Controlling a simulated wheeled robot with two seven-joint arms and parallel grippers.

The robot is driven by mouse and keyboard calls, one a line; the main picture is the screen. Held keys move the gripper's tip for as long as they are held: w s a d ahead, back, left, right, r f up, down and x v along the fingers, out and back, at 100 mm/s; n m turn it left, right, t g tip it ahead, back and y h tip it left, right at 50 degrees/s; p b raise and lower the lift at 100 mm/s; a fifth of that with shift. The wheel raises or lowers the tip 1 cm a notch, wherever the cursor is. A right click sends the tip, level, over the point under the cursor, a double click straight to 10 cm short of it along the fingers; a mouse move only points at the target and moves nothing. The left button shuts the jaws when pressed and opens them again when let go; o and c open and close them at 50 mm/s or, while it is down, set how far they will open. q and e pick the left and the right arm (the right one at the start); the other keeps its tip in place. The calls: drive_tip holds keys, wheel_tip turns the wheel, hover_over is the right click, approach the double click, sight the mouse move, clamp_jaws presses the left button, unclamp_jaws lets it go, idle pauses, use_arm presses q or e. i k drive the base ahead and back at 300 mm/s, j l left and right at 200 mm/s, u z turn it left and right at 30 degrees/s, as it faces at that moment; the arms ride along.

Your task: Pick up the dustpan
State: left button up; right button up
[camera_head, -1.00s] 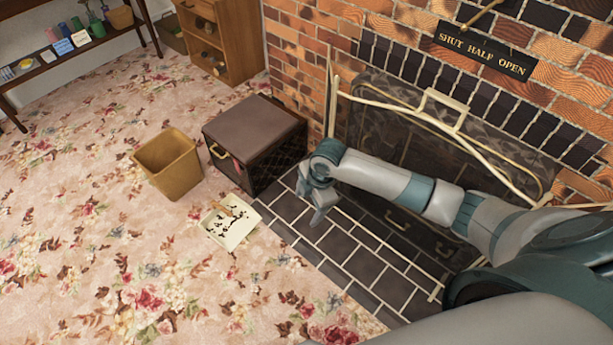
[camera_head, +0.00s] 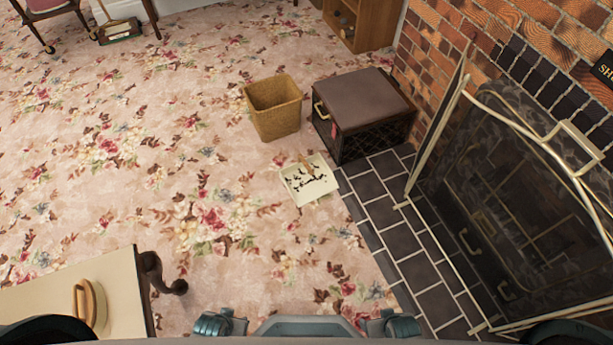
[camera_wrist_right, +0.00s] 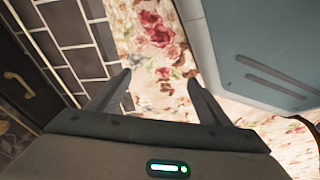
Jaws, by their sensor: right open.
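A cream dustpan (camera_head: 308,180) lies flat on the floral carpet at the edge of the dark tiled hearth, in the middle of the head view. Dark bits lie on it, and a short tan handle shows at its upper edge. My right gripper (camera_wrist_right: 157,84) is open and empty in the right wrist view, over carpet beside the hearth tiles. The dustpan does not show in that view. Neither gripper shows in the head view.
A wicker basket (camera_head: 273,112) and a crate with a brown padded top (camera_head: 360,100) stand just behind the dustpan. A fireplace screen (camera_head: 510,190) stands on the right. A table (camera_head: 75,270) with a tan handled object is at lower left. Carpet before the dustpan is clear.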

sight(313, 190)
drive_tip(key=i+j+z, duration=0.5)
drive_tip(key=i, duration=0.2)
drive_tip(key=i+j+z, duration=0.45)
drive_tip(key=i+j, duration=0.15)
drive_tip(key=j, duration=0.15)
